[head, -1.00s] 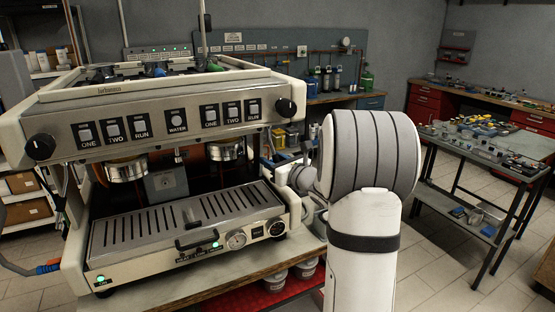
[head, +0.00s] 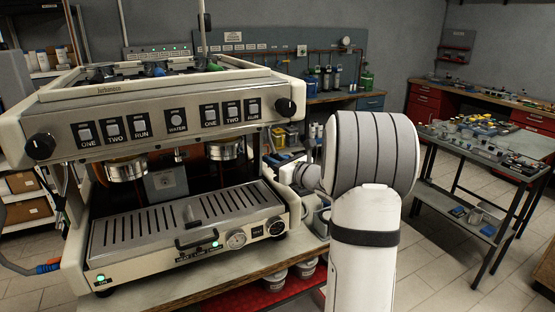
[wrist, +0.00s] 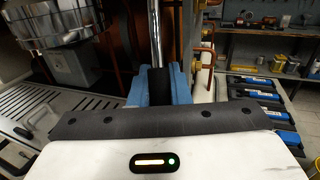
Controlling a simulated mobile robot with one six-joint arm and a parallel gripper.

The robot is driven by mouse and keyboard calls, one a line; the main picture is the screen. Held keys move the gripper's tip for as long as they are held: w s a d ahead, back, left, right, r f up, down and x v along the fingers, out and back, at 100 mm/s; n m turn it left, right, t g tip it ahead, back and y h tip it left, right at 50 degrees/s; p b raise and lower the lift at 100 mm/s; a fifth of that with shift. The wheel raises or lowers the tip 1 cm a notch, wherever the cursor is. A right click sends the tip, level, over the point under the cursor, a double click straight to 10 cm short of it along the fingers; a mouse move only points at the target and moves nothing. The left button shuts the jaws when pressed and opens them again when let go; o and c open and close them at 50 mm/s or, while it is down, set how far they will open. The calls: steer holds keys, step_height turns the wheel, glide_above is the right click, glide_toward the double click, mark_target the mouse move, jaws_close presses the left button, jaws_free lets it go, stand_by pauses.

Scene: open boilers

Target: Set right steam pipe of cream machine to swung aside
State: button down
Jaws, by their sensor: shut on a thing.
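The cream machine (head: 60,110) stands on a bench at the left in the head view. Its right steam pipe (wrist: 156,38) is a chrome tube running upright at the top middle of the wrist view, with a black sleeve (wrist: 160,88) lower down. My gripper (wrist: 160,76) has blue fingers on both sides of this sleeve and is shut on the pipe. The pipe's lower tip is hidden behind my gripper body. In the head view my arm covers the pipe and the fingers, beside the machine's right front.
The slotted drip tray (head: 185,215) and a brew group (wrist: 60,30) are close to the left of my gripper. Copper tubing (wrist: 207,50) is at its right. A grey side table (head: 440,150) stands farther right, with open floor between.

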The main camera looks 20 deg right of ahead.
steer(key=n+g+y, duration=0.1)
steer(key=y, duration=0.1)
steer(key=n+g+y, duration=0.1)
steer(key=n+y, duration=0.1)
steer(key=shift+w+d+r+p, duration=0.1)
steer(key=shift+w+d+p, duration=0.1)
steer(key=shift+d+p, duration=0.2)
steer(key=shift+w+d+n+g+y+p, duration=0.15)
steer(key=shift+n+g+y+p, duration=0.5)
steer(key=shift+n+g+y, duration=0.55)
steer(key=shift+w+d+n+g+y+p, duration=0.15)
steer(key=shift+n+g+y+p, duration=0.5)
steer(key=shift+n+g+y, duration=0.5)
steer(key=shift+g, duration=0.35)
steer(key=shift+a, duration=0.1)
steer(key=c, duration=1.3)
jaws_free()
steer(key=shift+c, duration=0.2)
